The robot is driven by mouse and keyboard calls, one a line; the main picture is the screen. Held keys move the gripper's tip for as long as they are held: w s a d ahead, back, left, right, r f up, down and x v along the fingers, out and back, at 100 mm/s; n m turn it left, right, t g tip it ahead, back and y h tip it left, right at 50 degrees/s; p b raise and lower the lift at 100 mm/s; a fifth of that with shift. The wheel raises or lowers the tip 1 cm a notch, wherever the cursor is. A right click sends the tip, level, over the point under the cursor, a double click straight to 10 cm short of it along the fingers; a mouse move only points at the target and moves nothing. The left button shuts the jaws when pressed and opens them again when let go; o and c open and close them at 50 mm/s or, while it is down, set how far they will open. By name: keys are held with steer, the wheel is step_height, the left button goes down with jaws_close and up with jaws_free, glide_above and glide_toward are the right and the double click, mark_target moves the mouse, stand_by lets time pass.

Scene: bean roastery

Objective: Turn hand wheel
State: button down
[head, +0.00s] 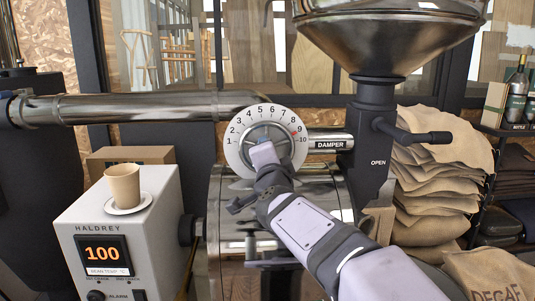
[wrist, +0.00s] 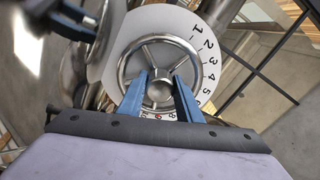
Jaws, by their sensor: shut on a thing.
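The hand wheel (wrist: 133,57) is a silver ring with spokes and a round hub, in front of a white numbered dial (wrist: 110,50) in the wrist view. My gripper (wrist: 161,82) has its blue fingers inside the ring, one on each side of the hub, shut on the wheel. In the head view the dial (head: 235,152) carries numbers from 1 to 10 and a red mark near 9. There my gripper (head: 265,150) covers much of the wheel and the dial's lower middle. A DAMPER label (head: 329,144) is right of the dial.
A steel pipe (head: 140,107) runs left behind the dial. A control box (head: 125,225) reading 100 bears a paper cup (head: 123,184) on a saucer. A hopper (head: 390,45) stands above right, with a black lever (head: 412,134) below it. Stacked sacks (head: 425,185) lie at right.

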steer(key=c, duration=1.3)
jaws_free()
steer(key=shift+s+b, duration=0.3)
steer(key=shift+s, duration=3.4)
